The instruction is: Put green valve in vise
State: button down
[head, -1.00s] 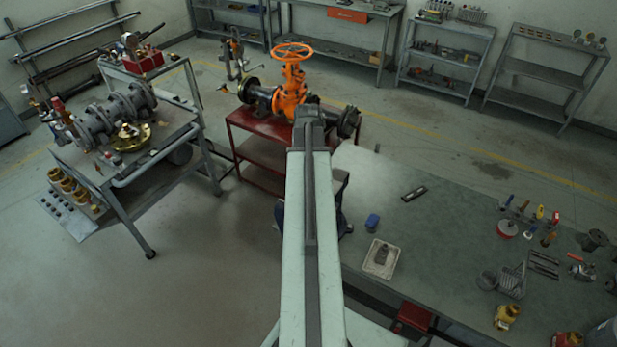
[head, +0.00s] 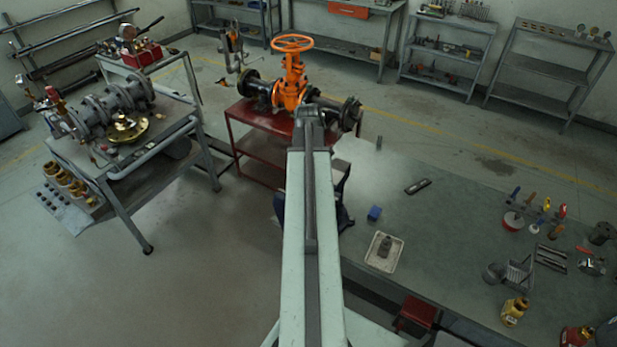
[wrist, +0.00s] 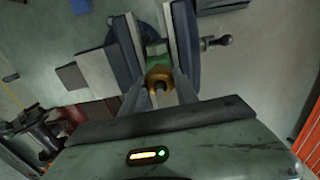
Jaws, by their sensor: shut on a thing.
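In the wrist view my gripper (wrist: 160,90) is shut on the green valve (wrist: 156,50), with its fingers on either side of the valve's brass end (wrist: 159,76). The green body lies between the two long jaws of the vise (wrist: 183,38), at their near end. I cannot tell whether the jaws touch the valve. In the head view my arm hides the gripper and the valve. Part of the dark blue vise (head: 342,208) shows to the right of my arm, at the bench's left edge.
The green-topped bench (head: 450,235) carries a tray (head: 383,252), a small blue block (head: 374,213) and tools. A red stand (head: 262,150) with an orange gate valve (head: 291,85) stands beyond my arm. A grey cart (head: 150,195) with pipework is at the left, with floor between.

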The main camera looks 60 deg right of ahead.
jog(key=shift+f+b, duration=1.4)
jog(key=shift+f, duration=0.25)
jog(key=c, duration=0.9)
grip_release()
jog(key=shift+o, duration=0.2)
notch_tip(320, 180, up, 7)
jog(key=p, duration=0.7)
jog(key=shift+r, duration=0.1)
